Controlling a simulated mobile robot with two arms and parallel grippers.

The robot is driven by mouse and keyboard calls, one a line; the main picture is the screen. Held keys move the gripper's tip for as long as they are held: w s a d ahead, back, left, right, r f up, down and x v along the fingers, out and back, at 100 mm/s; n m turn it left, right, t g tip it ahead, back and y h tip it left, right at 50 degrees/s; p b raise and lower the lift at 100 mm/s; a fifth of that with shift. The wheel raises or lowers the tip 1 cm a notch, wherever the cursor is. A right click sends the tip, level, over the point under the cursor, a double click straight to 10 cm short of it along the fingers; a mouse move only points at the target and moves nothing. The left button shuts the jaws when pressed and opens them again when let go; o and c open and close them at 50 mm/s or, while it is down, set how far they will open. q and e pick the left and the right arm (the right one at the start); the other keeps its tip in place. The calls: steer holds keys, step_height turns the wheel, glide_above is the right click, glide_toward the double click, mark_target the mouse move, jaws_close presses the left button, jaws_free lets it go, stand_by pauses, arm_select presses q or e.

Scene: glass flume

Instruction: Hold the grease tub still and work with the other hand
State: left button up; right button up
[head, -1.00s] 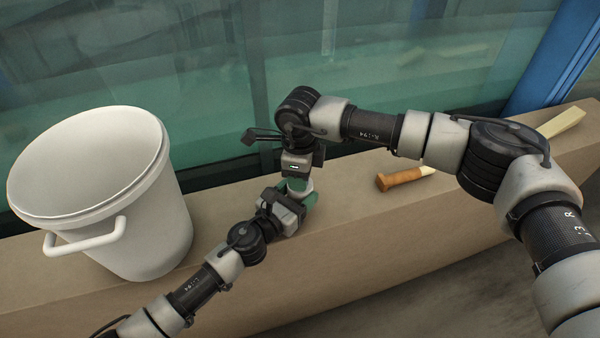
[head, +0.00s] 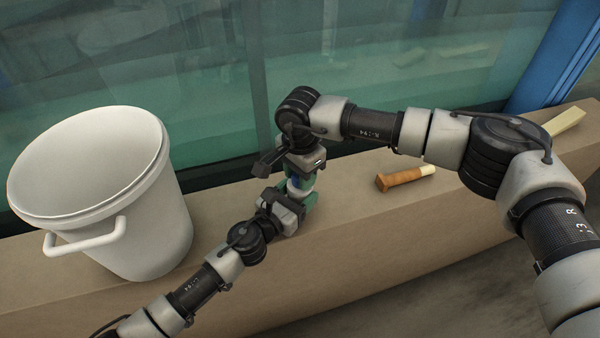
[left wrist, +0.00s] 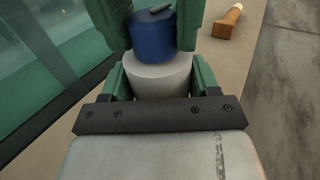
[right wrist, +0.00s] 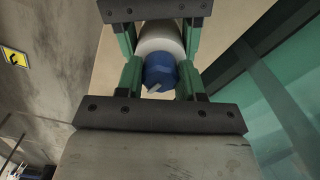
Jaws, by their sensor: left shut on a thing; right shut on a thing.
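The grease tub is a small white tub (left wrist: 160,77) with a blue lid (left wrist: 153,38) that has a dark raised bar on top. It stands upright on the ledge and is mostly hidden by the grippers in the head view. My left gripper (head: 298,199) is shut on the white body from the near side. My right gripper (head: 296,183) is shut on the blue lid from above and behind. In the right wrist view the lid (right wrist: 160,70) sits between the right green fingers, with the white body beyond it. I cannot tell whether the lid is loose.
A large white bucket (head: 160,235) with a side handle stands left on the tan ledge (head: 350,235). A brown-handled tool with a pale tip (head: 404,178) lies right of the tub. A pale wedge (head: 565,121) lies far right. Green glass (head: 200,90) rises behind the ledge.

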steer(key=n, duration=0.5)
steer(key=shift+w+d+n, duration=0.1)
steer(key=shift+n, duration=2.4)
steer(key=o, duration=0.9)
step_height(320, 180, up, 12)
steer(key=shift+r, duration=0.1)
